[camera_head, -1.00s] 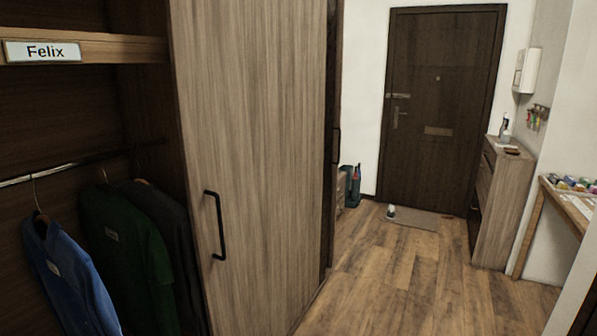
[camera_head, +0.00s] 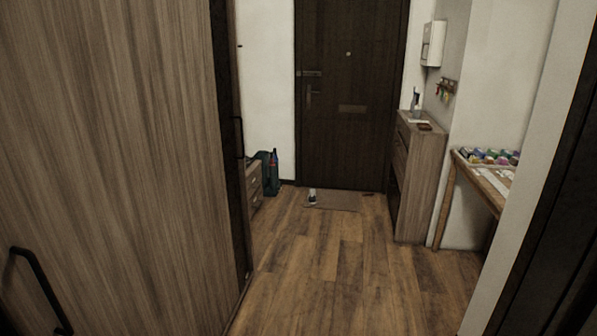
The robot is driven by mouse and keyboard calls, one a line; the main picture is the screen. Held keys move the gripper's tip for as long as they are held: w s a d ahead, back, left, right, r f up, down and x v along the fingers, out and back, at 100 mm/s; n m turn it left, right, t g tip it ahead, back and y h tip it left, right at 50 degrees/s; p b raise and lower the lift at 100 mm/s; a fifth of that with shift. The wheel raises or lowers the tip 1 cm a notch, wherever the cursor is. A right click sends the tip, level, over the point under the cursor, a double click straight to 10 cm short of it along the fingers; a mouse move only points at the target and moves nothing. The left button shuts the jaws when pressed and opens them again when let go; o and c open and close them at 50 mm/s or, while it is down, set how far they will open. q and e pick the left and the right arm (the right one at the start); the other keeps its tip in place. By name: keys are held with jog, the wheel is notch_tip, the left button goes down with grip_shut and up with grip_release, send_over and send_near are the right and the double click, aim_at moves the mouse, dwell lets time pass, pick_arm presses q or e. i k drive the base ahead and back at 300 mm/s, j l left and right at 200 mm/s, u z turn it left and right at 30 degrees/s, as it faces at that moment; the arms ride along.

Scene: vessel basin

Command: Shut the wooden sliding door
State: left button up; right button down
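The wooden sliding door (camera_head: 115,150) is a light wood-grain panel that fills the left of the view. Its black bar handle (camera_head: 42,290) is at the lower left edge of the picture. The inside of the wardrobe is out of view now, so I cannot see how far the door stands open. Neither of my grippers is in view.
A dark entrance door (camera_head: 350,95) stands at the far end, with a doormat (camera_head: 335,201) before it. A shoe cabinet (camera_head: 418,185) and a table (camera_head: 480,185) stand on the right. The wooden floor (camera_head: 345,265) between is clear. A dark frame edge is close at right.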

aim_at(119, 214)
jog(key=i+z, duration=0.3)
jog(key=i, duration=0.95)
jog(key=i+u, duration=0.15)
jog(key=i, duration=0.5)
jog(key=i+l+u, duration=0.15)
jog(key=i, duration=0.45)
